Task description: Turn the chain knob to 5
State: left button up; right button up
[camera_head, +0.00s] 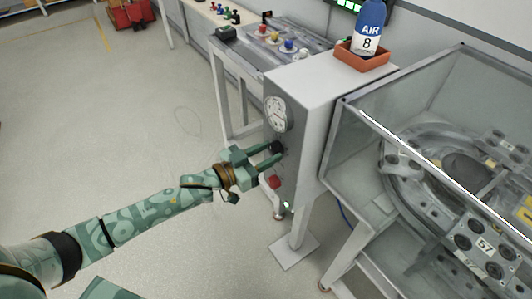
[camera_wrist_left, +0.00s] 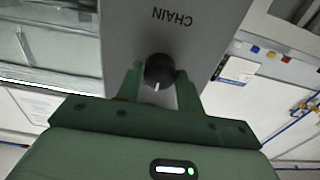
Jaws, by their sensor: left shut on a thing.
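The chain knob (camera_head: 277,147) is a small black knob on the front of a grey control box (camera_head: 312,85), below a round white dial (camera_head: 279,114). In the left wrist view the black knob (camera_wrist_left: 159,70) shows a white pointer mark, and the word CHAIN is printed upside down above it. My left gripper (camera_head: 273,154) is shut on the knob, with one green finger on each side of it. It also shows in the left wrist view (camera_wrist_left: 159,85). The number scale around the knob cannot be read. My right gripper is not in view.
A red button (camera_head: 274,182) and a green light (camera_head: 287,205) sit below the knob. A glass-walled ring track (camera_head: 440,160) stands to the right. An orange tray (camera_head: 365,58) with an AIR 8 bottle (camera_head: 369,28) is on top of the box.

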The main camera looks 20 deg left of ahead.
pick_arm(q)
jog(key=shift+m, duration=0.3)
jog(key=shift+m+p, duration=0.5)
jog(key=shift+m, duration=0.4)
jog(key=shift+m+p, duration=0.35)
jog(key=shift+m, duration=1.25)
jog(key=o, duration=1)
jog(key=shift+a, duration=0.1)
jog(key=p+v, duration=0.2)
jog(key=v, duration=1.4)
